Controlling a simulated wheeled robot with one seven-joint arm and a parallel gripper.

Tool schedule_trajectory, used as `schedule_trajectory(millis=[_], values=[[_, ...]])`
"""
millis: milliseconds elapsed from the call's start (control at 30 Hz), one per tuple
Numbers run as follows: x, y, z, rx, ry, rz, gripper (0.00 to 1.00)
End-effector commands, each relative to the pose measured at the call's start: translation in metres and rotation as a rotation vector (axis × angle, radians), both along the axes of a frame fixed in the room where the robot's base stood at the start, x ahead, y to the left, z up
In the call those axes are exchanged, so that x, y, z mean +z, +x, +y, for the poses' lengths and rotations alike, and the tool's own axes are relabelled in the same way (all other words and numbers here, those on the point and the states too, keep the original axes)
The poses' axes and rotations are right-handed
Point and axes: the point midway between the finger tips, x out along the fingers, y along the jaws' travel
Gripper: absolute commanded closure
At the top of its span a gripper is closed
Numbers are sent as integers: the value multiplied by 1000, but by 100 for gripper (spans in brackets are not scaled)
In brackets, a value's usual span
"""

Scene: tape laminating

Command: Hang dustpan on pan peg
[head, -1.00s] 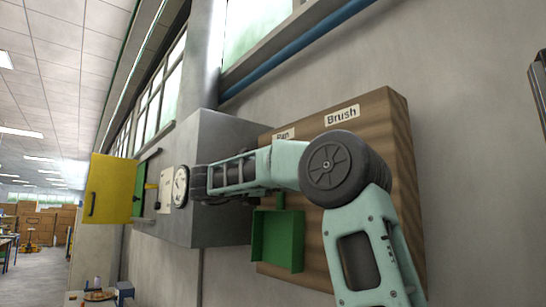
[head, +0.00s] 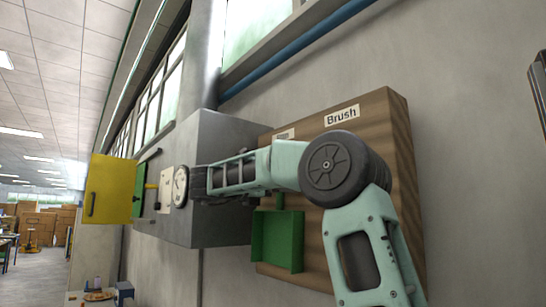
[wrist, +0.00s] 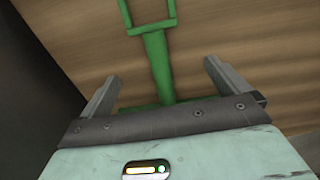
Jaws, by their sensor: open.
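The green dustpan (head: 277,240) is upright against the wooden board (head: 345,118), below the partly covered Pan label (head: 285,134), with no gripper holding it. In the wrist view its green handle (wrist: 157,62) runs up to a loop at the top edge. My gripper (wrist: 162,70) is open, with one finger on each side of the handle and gaps to both. In the head view my arm hides my gripper and the top of the handle. I cannot see the pan peg or whether the loop is around it.
The Brush label (head: 342,115) is on the board's upper right. A grey cabinet (head: 222,145) with a gauge (head: 180,187) and an open yellow door (head: 112,188) stands left of the board. A blue pipe (head: 290,50) runs above.

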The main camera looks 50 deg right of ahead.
Motion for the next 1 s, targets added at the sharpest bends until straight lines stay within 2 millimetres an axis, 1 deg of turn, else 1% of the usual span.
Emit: schedule_trajectory(millis=[33,133,800,900,1000], values=[[5,-4,-12,-15,-14,4,0],[4,-2,-7,-12,-15,3,0],[1,17,73,-5,-11,1,0],[1,19,83,-6,-11,0,0],[2,21,88,-7,-11,1,0]])
